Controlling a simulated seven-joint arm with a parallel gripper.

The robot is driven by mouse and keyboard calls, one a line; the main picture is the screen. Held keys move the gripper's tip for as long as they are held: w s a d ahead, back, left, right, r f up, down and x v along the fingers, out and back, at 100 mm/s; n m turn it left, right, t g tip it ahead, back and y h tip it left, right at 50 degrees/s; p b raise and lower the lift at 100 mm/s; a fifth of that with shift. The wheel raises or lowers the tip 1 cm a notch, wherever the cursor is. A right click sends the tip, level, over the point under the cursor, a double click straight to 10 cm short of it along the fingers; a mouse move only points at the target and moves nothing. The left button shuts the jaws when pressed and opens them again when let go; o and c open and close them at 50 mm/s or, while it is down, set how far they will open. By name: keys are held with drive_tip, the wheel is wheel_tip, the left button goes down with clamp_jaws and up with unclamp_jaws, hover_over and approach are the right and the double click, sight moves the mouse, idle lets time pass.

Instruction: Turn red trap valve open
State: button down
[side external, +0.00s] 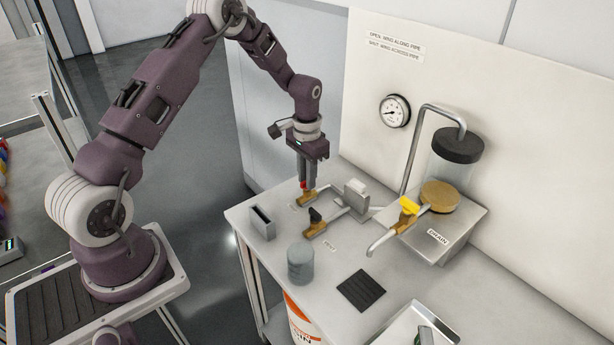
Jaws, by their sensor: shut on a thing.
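The red trap valve (303,185) sits on a brass body (307,199) near the back left of the steel bench, and only a bit of its red handle shows. My gripper (306,183) points straight down over it, with its fingers shut on the red handle. The fingers hide most of the handle, so I cannot tell whether its wing lies along or across the pipe. A label on the wall (394,46) reads open wing along pipe, shut wing across pipe.
A black-handled valve (315,215) stands close in front, and a yellow-handled valve (408,206) is to the right. A grey block (355,200), a slotted metal box (262,222) and a grey cup (301,262) stand nearby. A clear chamber with a black lid (457,146) is at the right.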

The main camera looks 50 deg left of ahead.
drive_tip(key=c, duration=1.5)
unclamp_jaws()
drive_tip(key=shift+r, duration=0.1)
wheel_tip(320, 180, up, 7)
drive_tip(key=shift+r, duration=0.2)
drive_tip(key=s+d+r+t, duration=0.1)
drive_tip(key=s+d+r, duration=0.4)
drive_tip(key=r, duration=0.4)
drive_tip(key=s+d+r+t, duration=0.2)
drive_tip(key=s+d+r, duration=0.2)
drive_tip(key=s+r, duration=0.3)
drive_tip(key=s+d+r+t, duration=0.1)
drive_tip(key=s+d, duration=0.1)
drive_tip(key=s, duration=0.6)
drive_tip(key=s+d+r+t, duration=0.1)
drive_tip(key=s+d+r, duration=0.1)
drive_tip(key=s, duration=0.7)
drive_tip(key=shift+s+d+r+t, duration=0.2)
drive_tip(key=shift+d+r+t, duration=0.1)
drive_tip(key=shift+d, duration=0.3)
